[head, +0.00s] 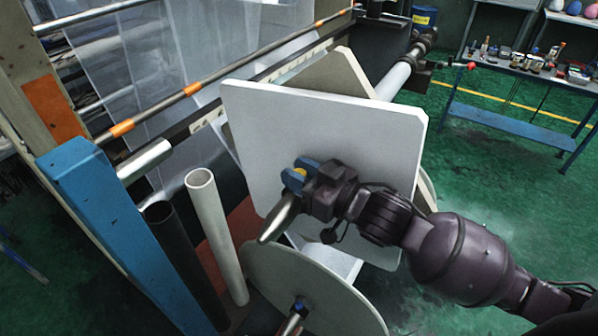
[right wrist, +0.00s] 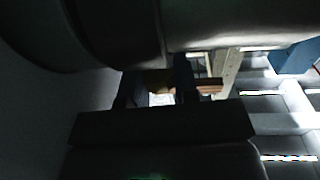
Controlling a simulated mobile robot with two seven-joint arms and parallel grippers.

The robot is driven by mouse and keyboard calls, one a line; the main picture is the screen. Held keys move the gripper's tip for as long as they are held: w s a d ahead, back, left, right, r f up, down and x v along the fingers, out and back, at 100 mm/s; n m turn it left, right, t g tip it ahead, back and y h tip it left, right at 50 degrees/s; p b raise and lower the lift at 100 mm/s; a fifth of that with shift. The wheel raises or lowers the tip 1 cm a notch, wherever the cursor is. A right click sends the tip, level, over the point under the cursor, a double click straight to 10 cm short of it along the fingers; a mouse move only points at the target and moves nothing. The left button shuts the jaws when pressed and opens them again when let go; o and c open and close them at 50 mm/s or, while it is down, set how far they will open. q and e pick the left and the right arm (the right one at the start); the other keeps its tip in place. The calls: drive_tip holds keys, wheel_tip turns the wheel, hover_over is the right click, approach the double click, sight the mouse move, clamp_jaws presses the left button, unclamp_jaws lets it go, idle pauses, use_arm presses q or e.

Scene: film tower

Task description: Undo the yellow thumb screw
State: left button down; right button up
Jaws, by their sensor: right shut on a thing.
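The yellow thumb screw (head: 298,174) shows as a small yellow patch in the head view, at the hub of the upper white plate (head: 330,130). My right gripper (head: 300,173) is at it, shut on the screw, and its jaws hide most of it. Blue parts sit around the screw, and a tapered metal shaft end (head: 280,218) sticks out just below. In the dark right wrist view, a dull yellow-brown patch (right wrist: 160,82) shows between the dark jaws; its outline is unclear. My left gripper is not in view.
A lower round plate (head: 300,285) has a similar shaft with a blue collar (head: 298,304). A blue post (head: 115,225), a black tube (head: 180,260) and a white tube (head: 215,235) stand at the left. A workbench (head: 520,75) stands at the back right, with open green floor before it.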

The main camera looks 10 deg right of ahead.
idle(0.4)
drive_tip(key=o, duration=0.9)
drive_tip(key=b+v, duration=0.2)
drive_tip(key=v, duration=0.9)
drive_tip(key=shift+w, duration=0.1)
